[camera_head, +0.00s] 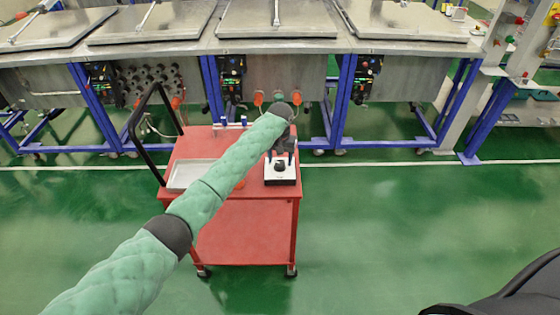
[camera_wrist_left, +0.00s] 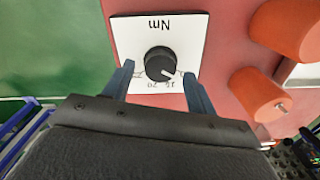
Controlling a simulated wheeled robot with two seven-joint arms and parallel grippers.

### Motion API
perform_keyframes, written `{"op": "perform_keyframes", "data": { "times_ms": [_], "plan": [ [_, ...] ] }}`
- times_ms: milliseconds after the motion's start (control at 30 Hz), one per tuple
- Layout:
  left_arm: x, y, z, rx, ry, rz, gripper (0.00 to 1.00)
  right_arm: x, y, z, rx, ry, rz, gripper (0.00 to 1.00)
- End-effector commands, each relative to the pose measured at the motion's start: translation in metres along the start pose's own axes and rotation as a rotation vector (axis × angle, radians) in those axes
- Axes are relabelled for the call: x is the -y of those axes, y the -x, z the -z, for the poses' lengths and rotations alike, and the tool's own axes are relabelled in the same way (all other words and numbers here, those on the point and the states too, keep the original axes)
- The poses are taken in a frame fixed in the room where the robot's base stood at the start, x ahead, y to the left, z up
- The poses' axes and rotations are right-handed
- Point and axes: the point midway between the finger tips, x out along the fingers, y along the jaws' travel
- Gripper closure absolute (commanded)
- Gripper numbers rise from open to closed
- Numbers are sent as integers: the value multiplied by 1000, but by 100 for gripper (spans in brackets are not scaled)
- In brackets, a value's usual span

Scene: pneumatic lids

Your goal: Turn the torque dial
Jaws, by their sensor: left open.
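The torque dial is a black round knob (camera_wrist_left: 160,62) with a white pointer line, on a white plate (camera_wrist_left: 190,30) marked "Nm" with numbers along its scale. In the left wrist view the pointer aims to the lower right, near the numbers. In the head view the knob (camera_head: 280,164) sits on the white plate (camera_head: 281,178) at the right end of the red cart top. My left gripper (camera_wrist_left: 158,75) is open, with one finger on each side of the knob and gaps between. In the head view my left gripper (camera_head: 283,152) is just above the dial. My right gripper is not in view.
The red cart (camera_head: 245,240) has a black handle (camera_head: 136,128) and a grey tray (camera_head: 188,175) at its left. Two orange cylinders (camera_wrist_left: 261,94) (camera_wrist_left: 285,28) stand near the dial plate. Blue-framed machines (camera_head: 340,95) line the back. Green floor (camera_head: 420,220) is clear at the right.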

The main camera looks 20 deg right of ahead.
Motion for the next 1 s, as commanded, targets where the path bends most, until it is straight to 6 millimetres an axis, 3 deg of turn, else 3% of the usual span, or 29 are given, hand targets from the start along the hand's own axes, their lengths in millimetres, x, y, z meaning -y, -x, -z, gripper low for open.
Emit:
{"op": "perform_keyframes", "data": {
  "times_ms": [100, 500, 1000],
  "plan": [
    [0, 15, 1, -4, -1, 0, 43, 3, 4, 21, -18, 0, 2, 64],
    [0, 61, 1, -1, 0, 0, 43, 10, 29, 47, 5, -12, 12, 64],
    [0, 67, 0, -1, 0, 0, 43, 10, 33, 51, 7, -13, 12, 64]
  ]
}}
